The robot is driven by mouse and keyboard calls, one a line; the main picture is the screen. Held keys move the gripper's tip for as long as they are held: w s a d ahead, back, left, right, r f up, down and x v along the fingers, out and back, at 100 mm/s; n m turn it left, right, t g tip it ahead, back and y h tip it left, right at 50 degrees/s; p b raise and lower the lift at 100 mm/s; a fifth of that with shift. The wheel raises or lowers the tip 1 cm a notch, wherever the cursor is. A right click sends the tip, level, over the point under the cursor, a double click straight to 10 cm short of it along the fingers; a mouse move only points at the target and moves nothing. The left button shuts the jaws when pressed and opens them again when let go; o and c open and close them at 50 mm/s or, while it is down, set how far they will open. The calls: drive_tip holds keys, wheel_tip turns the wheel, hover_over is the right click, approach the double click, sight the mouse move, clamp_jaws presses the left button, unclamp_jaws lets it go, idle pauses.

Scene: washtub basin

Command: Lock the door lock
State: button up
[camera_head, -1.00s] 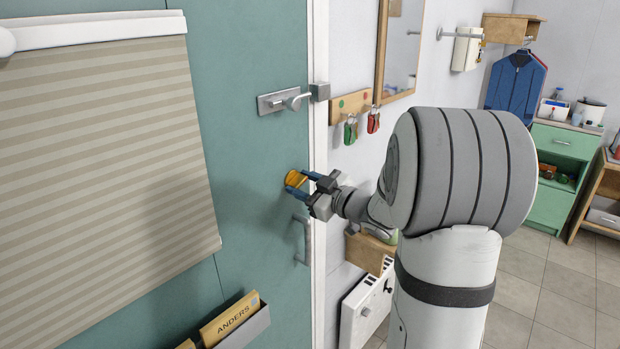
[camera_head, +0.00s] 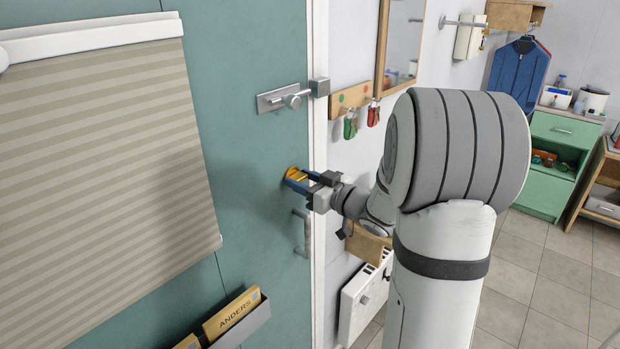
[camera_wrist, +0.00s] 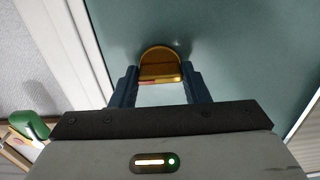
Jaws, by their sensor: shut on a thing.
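The teal door (camera_head: 250,60) has a round brass-coloured lock (camera_head: 295,173) below the silver slide bolt. In the wrist view the lock (camera_wrist: 160,58) shows a yellow disc with a raised turn piece. My gripper (camera_head: 297,182) is at the lock, with its blue fingers on either side of the turn piece. It is shut on that piece, which lies level across the wrist picture between the fingertips (camera_wrist: 160,80). The gripper hides part of the lock in the head view.
A silver slide bolt (camera_head: 292,95) is above the lock and a grey pull handle (camera_head: 301,233) is below. A striped blind (camera_head: 100,140) and a letter holder (camera_head: 240,320) are on the door. A key rack (camera_head: 350,100) and radiator (camera_head: 362,300) are on the wall to the right.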

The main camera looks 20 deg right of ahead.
drive_tip(key=shift+d+r, duration=0.1)
drive_tip(key=shift+r, duration=0.2)
drive_tip(key=o, duration=0.8)
drive_tip(key=shift+c, duration=0.2)
drive_tip(key=shift+o, duration=1.1)
drive_tip(key=shift+f, duration=0.2)
drive_tip(key=b+v, duration=0.2)
drive_tip(key=v, duration=0.6)
